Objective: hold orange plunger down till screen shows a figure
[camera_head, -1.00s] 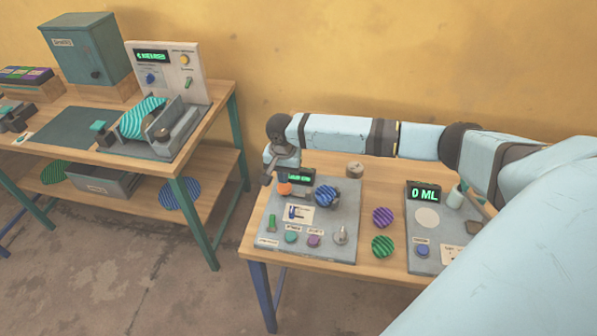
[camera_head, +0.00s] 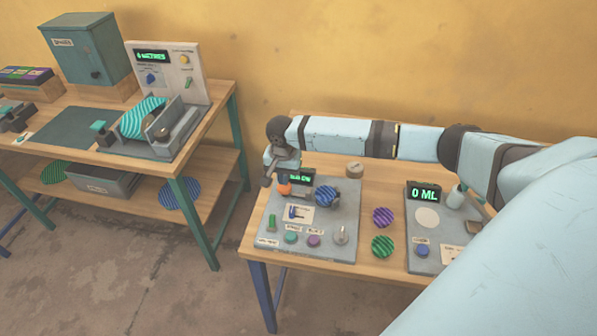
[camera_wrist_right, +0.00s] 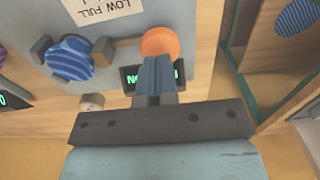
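The orange plunger (camera_head: 284,188) is a round orange cap near the back left of a grey panel (camera_head: 338,205). A small dark screen (camera_head: 301,178) with green text stands just behind it, too small to read. In the right wrist view the plunger (camera_wrist_right: 160,43) is partly covered by my fingers, and the screen (camera_wrist_right: 134,81) starts with "NO", its middle hidden. My right gripper (camera_head: 267,180) is shut, fingers together, and its tips (camera_wrist_right: 156,62) are at the plunger's edge. I cannot tell whether they press it. My left gripper is out of view.
A blue striped knob (camera_head: 325,195) is right of the plunger. Buttons and a green switch (camera_head: 272,223) line the panel's front. Purple (camera_head: 382,217) and green (camera_head: 382,246) striped discs lie beside a "0 ML" unit (camera_head: 424,193). Another bench (camera_head: 225,100) is at left.

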